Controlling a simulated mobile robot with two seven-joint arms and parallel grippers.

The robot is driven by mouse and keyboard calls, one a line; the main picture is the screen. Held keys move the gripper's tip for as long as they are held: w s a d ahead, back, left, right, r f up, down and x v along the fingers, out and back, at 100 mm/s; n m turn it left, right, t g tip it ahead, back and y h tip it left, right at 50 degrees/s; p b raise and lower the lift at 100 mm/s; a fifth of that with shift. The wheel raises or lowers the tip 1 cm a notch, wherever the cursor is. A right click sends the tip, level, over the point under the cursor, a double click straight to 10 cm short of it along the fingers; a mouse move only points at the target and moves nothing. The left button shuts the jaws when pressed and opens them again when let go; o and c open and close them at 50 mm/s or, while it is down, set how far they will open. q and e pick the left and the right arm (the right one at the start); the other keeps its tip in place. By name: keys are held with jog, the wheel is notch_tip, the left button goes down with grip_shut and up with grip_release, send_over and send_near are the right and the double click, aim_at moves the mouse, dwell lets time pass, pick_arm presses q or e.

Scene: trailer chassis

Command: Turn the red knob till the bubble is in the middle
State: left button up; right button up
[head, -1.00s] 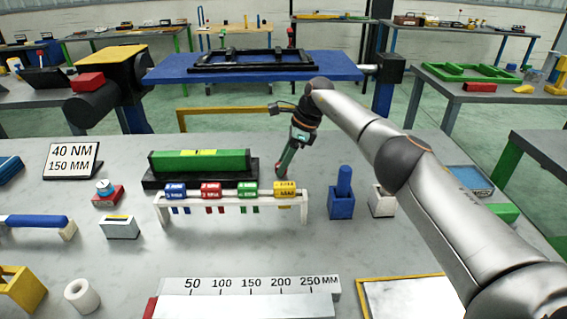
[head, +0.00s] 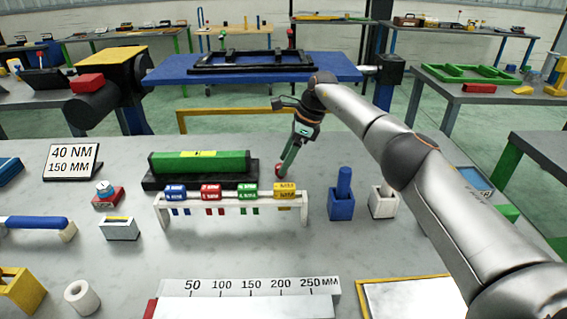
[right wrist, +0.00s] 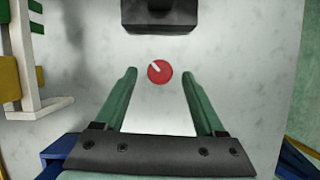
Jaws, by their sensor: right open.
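The red knob (right wrist: 160,71) is round with a white pointer line aimed to the upper left in the right wrist view. In the head view the knob (head: 280,170) shows just past the green fingertips. The green level (head: 230,161) lies on a black base, with a yellow window (head: 203,154) on top; the bubble is too small to place. My right gripper (right wrist: 158,72) is open, its fingers either side of the knob in the picture and apart from it. In the head view the gripper (head: 284,166) points down at the knob. My left gripper is out of view.
A white rack (head: 232,205) with several coloured tags stands in front of the level. A blue holder (head: 341,206) and a white holder (head: 383,204) stand right of the knob. The dark base end (right wrist: 160,14) is close by the knob.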

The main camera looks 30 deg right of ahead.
jog(key=v, duration=1)
jog(key=shift+r+p, duration=0.35)
jog(key=shift+p, duration=0.05)
jog(key=shift+s+d, duration=0.1)
jog(key=shift+d, duration=0.05)
